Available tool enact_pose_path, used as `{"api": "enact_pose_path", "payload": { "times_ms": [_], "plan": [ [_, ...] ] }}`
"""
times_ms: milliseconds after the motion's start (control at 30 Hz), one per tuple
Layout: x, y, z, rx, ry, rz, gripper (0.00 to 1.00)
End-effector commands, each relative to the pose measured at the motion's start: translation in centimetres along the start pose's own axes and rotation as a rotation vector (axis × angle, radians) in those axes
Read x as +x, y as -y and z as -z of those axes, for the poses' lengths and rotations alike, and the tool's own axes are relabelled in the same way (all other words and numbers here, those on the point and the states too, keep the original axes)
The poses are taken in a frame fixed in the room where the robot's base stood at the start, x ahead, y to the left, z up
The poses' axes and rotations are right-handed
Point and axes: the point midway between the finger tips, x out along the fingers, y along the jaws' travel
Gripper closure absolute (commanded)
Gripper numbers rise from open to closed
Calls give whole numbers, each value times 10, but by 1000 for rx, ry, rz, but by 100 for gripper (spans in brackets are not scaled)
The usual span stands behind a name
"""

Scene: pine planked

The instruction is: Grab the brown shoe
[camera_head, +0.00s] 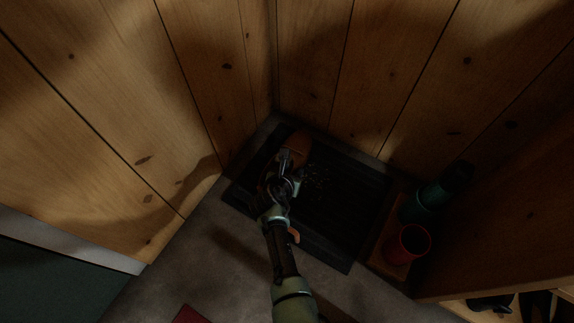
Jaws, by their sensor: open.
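The brown shoe (298,144) lies on a black tray (340,238) in the corner between the plank walls. Only its brown far end shows clearly; my gripper and wrist cover much of the rest. My gripper (287,158) is open and reaches over the shoe from the front of the picture. The view is dark, and I cannot tell whether the fingers touch the shoe or hang above it.
Pine plank walls (205,85) close in behind and to the left of the tray. To its right, a red cup (408,246) and a dark green bottle (432,196) stand near a wooden block (386,262).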

Motion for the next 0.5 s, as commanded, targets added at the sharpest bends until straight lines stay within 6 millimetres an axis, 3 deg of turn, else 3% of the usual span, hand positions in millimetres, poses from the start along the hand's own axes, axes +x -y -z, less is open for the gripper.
{"api": "enact_pose_path", "payload": {
  "times_ms": [67, 267, 500],
  "plan": [
    [0, 0, 0, 0, 0, 0, 62],
    [0, 0, 0, 0, 0, 0, 98],
    [0, 0, 0, 1, 0, 1, 100]
  ]
}}
